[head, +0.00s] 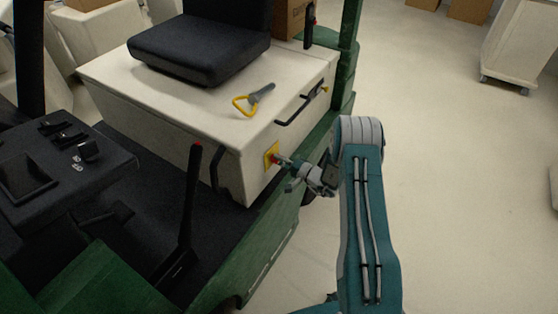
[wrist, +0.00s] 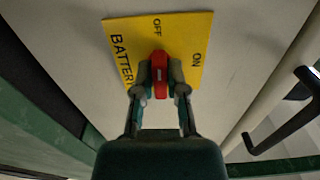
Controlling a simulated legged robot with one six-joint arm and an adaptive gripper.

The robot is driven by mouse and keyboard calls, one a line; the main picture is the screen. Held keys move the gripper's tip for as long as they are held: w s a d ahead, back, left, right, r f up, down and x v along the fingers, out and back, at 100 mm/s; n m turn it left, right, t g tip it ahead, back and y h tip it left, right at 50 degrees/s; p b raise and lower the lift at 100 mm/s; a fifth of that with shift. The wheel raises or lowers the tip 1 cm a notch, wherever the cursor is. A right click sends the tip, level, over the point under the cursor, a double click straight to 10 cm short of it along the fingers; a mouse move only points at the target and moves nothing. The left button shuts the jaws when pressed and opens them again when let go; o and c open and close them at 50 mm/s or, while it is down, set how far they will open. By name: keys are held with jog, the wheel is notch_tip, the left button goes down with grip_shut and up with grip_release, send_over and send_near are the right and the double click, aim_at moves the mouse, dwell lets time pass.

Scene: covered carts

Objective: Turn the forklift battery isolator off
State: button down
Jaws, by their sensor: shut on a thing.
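The battery isolator is a red handle (wrist: 159,72) on a yellow plate (wrist: 188,32) marked BATTERY, OFF and ON. In the wrist view the handle stands about in line with my gripper, its far end near the OFF mark; ON is to its right. My gripper (wrist: 160,84) is shut on the red handle, one finger on each side. In the head view the yellow plate (head: 271,155) is on the white seat box of the forklift (head: 227,142), and my gripper (head: 284,163) reaches it from the right. The handle is mostly hidden there.
A black bar handle (wrist: 284,118) sticks out right of the plate. On the box lie a grey and yellow tool-like thing (head: 253,99) and a black seat (head: 200,45). A red-topped lever (head: 190,190) stands left.

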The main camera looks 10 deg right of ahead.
jog(key=shift+s+a+f, duration=0.1)
jog(key=shift+s+f, duration=0.05)
jog(key=shift+f, duration=0.15)
jog(key=c, duration=0.7)
grip_release()
jog(key=shift+r, duration=0.1)
jog(key=v, duration=1.1)
jog(key=shift+s+d, duration=0.25)
jog(key=shift+d, duration=0.05)
